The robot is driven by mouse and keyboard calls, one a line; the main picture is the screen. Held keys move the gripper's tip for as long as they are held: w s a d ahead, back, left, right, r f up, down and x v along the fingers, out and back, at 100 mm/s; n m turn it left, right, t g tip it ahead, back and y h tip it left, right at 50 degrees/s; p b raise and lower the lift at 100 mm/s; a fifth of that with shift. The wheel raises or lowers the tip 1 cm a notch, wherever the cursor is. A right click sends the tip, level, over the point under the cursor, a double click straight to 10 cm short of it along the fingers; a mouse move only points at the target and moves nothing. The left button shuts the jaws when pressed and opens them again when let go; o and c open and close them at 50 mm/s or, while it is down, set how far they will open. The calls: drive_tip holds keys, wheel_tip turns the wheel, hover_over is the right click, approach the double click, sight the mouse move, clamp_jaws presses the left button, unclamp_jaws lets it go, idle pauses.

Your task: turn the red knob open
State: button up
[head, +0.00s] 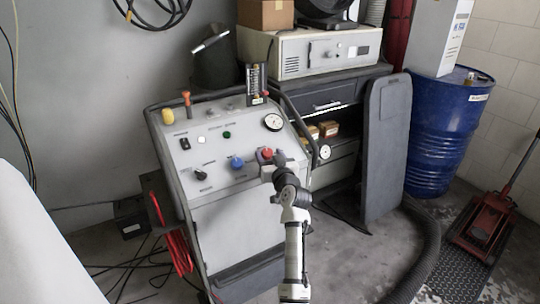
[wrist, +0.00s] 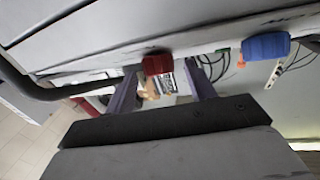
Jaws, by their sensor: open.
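The red knob (head: 266,153) sits on the sloped front panel of the grey console (head: 225,135), near its lower right. In the wrist view the red knob (wrist: 157,64) shows just beyond and between the two fingertips. My gripper (head: 273,165) is at the panel's lower edge, right at the red knob, and partly covers it in the head view. In the wrist view my gripper (wrist: 160,72) is open, with one finger on each side of the knob and nothing held. I cannot tell whether the fingers touch the knob.
A blue knob (head: 237,162) is left of the red one; it also shows in the wrist view (wrist: 266,46). A black knob (head: 200,174) and a gauge (head: 273,122) are on the same panel. A dark bar (head: 300,122) runs along the console's right side.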

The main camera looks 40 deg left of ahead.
drive_tip(key=c, duration=1)
